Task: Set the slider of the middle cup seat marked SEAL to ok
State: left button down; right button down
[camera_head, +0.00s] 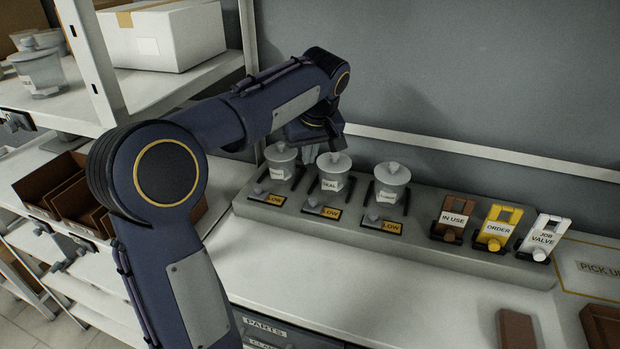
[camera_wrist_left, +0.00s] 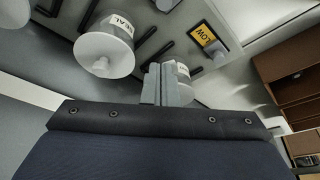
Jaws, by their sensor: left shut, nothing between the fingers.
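The middle cup (camera_head: 333,166) marked SEAL stands upright in its seat on a grey rack (camera_head: 290,222). Its plate (camera_head: 323,212) reads LOW, with the small grey slider knob (camera_head: 312,201) at the plate's left end. The SEAL cup shows at the upper left of the left wrist view (camera_wrist_left: 104,48). My left gripper (camera_head: 309,152) is shut and empty, pointing down behind the left and middle cups. In the left wrist view its fingers (camera_wrist_left: 161,84) overlap the left cup (camera_wrist_left: 182,76); I cannot tell whether they touch it. My right gripper is out of view.
The left cup (camera_head: 281,160) and right cup (camera_head: 391,182) flank the SEAL cup, both with LOW plates. Brown, yellow and white tags (camera_head: 495,232) stand further right. The white counter (camera_head: 370,300) in front is mostly clear. Brown bins (camera_head: 75,205) are left.

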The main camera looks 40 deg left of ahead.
pick_arm(q)
jog(key=p+x, duration=0.1)
jog(key=x, duration=0.8)
jog(key=shift+a+f, duration=0.1)
jog(key=shift+f, duration=0.2)
jog(key=s+d, duration=0.1)
jog(key=s+d+p, duration=0.1)
jog(key=shift+d+r, duration=0.1)
jog(key=shift+d, duration=0.3)
jog(key=shift+s+d, duration=0.1)
jog(key=shift+d, duration=0.15)
jog(key=d, duration=0.1)
jog(key=w+d, duration=0.1)
jog(key=d, duration=0.1)
jog(key=d+b, duration=0.1)
jog(key=shift+w+d, duration=0.25)
jog(key=shift+d, duration=0.1)
jog(key=v, duration=0.7)
jog(key=shift+r+b, duration=0.25)
jog(key=shift+b, duration=0.1)
